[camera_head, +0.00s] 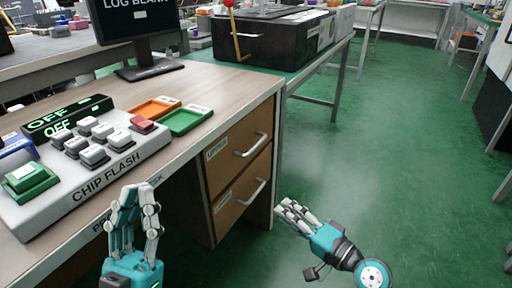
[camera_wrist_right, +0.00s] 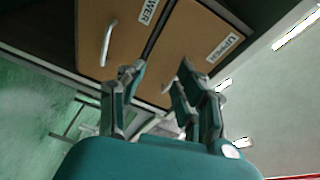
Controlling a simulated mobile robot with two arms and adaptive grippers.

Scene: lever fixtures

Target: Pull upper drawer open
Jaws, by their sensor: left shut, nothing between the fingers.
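The upper drawer (camera_head: 237,150) is a brown front with a silver handle (camera_head: 252,147) in the right end of the desk. It looks shut. In the right wrist view the upper drawer (camera_wrist_right: 215,62), labelled UPPER, is upside down, and my fingers partly hide its handle. The lower drawer (camera_head: 232,208) is below it, also shut; its handle (camera_wrist_right: 107,42) shows clearly in the wrist view. My right gripper (camera_head: 285,208) is open and empty, in front of the drawers, to their right and apart from both handles. My left gripper (camera_head: 135,190) is shut and empty before the desk's front edge.
The desk (camera_head: 215,82) carries a CHIP FLASH button panel (camera_head: 110,172), an orange tray (camera_head: 155,107), a green tray (camera_head: 187,120) and a monitor (camera_head: 140,25). A black case (camera_head: 270,40) stands behind. The green floor (camera_head: 380,150) to the right is clear.

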